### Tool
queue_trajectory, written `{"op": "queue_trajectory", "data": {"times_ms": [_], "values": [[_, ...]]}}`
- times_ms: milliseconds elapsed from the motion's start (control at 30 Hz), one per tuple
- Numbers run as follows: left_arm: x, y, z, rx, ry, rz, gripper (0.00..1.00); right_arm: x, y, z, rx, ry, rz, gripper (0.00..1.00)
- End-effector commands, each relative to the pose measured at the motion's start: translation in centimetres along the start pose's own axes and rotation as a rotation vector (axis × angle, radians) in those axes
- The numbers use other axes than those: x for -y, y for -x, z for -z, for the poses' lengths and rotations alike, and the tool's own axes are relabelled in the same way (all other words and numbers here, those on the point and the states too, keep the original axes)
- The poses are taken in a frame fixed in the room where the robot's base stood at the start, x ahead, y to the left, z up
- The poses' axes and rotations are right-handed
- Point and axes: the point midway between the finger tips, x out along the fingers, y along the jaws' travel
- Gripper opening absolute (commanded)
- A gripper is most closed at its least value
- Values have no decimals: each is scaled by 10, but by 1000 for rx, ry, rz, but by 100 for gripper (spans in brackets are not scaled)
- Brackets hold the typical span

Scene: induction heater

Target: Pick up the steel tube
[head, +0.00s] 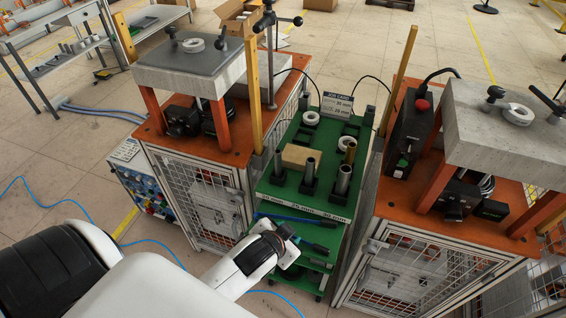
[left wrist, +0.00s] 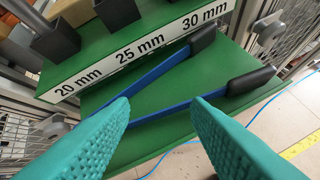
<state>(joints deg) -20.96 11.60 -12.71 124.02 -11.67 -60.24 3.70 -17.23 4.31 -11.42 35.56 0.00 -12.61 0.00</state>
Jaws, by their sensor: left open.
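Steel-grey tubes stand upright in black holders on the green cart (head: 292,204) in the head view. One tube (head: 343,179) is at the front right, and a darker one (head: 310,167) is left of it. I cannot tell which is meant. My left gripper (left wrist: 163,100) is open and empty, with teal fingers over the blue-handled tool (left wrist: 165,70) in front of the size labels. My right gripper is not in view.
A brass-coloured tube (head: 350,152), a tan block (head: 301,157) and white rings (head: 311,118) also sit on the cart. Orange-topped machine frames (head: 215,150) stand close on both sides of the cart. The blue tool lies along the cart's front ledge.

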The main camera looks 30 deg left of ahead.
Motion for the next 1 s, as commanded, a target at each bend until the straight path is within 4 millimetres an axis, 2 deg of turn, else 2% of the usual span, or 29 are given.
{"op": "queue_trajectory", "data": {"times_ms": [33,167,233,367,400,500,600,700,767,833,867,933,967,1000], "values": [[-6,-3,-20,71,-25,-24,43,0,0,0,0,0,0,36],[-16,-5,-75,269,-102,-83,43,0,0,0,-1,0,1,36],[-20,-2,-110,399,-158,-115,43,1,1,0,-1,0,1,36],[-20,19,-190,714,-322,-170,43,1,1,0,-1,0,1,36],[-16,30,-215,828,-393,-180,43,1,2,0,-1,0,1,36],[6,63,-270,1120,-620,-180,43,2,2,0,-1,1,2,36],[36,92,-298,1367,-896,-134,43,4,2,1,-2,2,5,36],[65,107,-300,1540,-1217,-38,43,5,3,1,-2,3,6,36],[76,106,-291,1595,-1427,42,43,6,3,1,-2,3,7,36],[79,96,-275,1603,-1682,153,43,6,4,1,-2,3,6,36],[76,90,-267,1587,-1791,209,43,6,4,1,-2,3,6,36],[59,72,-246,1497,-2042,347,43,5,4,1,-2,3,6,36],[47,64,-238,1436,-2143,411,43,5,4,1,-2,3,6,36],[28,52,-227,1335,-2270,498,43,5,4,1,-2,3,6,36]]}}
